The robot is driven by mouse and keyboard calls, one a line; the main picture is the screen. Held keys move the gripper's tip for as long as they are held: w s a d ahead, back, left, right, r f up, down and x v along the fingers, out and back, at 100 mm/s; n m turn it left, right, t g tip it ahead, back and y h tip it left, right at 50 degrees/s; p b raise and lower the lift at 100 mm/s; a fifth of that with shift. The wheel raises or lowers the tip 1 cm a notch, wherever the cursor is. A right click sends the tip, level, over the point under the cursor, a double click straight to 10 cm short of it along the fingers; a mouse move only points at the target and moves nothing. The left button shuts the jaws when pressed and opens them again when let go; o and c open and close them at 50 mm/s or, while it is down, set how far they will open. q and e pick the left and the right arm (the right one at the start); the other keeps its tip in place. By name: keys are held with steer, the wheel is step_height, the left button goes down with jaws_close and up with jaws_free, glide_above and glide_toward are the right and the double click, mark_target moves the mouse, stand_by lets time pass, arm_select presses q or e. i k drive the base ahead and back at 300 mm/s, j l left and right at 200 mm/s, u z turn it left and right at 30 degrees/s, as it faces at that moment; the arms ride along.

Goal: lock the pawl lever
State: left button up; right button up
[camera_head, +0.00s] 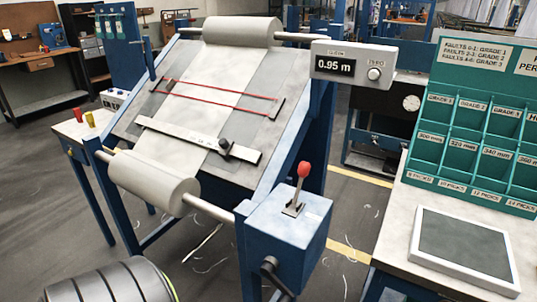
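The pawl lever (299,190) has a red ball knob on a metal stem. It rises from a slotted plate on top of the blue box (290,225) at the front right of the inspection frame. The lever stands nearly upright, leaning slightly to the right at its top. I cannot tell from this view whether it is locked. A dark crank handle (272,270) sits on the front face of the box.
A fabric roll (155,182) lies left of the box, with fabric running up the sloped board (140,112). A display (352,65) reads 0.95 m. A bench with a grey-screened tablet (463,245) and a teal rack (480,115) stands at right.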

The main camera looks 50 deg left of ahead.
mark_target(304, 168)
steer(key=u, duration=1.25)
